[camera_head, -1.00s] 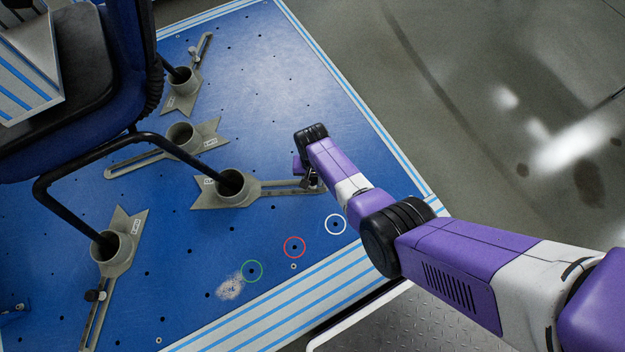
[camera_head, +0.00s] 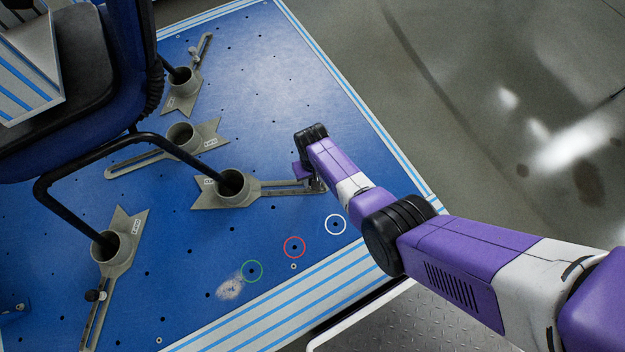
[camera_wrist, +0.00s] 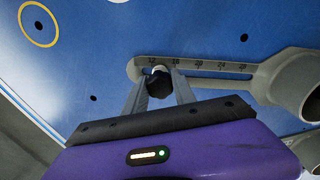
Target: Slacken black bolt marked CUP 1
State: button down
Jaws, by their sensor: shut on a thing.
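A black bolt (camera_wrist: 158,84) stands in the slot of a grey slotted arm (camera_wrist: 215,68) in the wrist view. My gripper (camera_wrist: 159,88) has one finger on each side of the bolt head and is shut on it. In the head view my gripper (camera_head: 316,184) is at the right end of the same slotted arm (camera_head: 280,187), and my wrist hides most of the bolt there. This arm belongs to a grey cup (camera_head: 236,200) with a chair leg standing in it. Its small white label (camera_head: 208,182) is too small to read surely.
Other grey cups stand at the lower left (camera_head: 122,245), upper middle (camera_head: 183,137) and top (camera_head: 183,88) of the blue plate (camera_head: 300,110). A blue chair (camera_head: 80,90) fills the upper left.

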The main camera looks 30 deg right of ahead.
jog(key=n, duration=0.4)
jog(key=c, duration=1)
grip_release()
jog(key=shift+c, duration=0.2)
jog(key=m, duration=0.4)
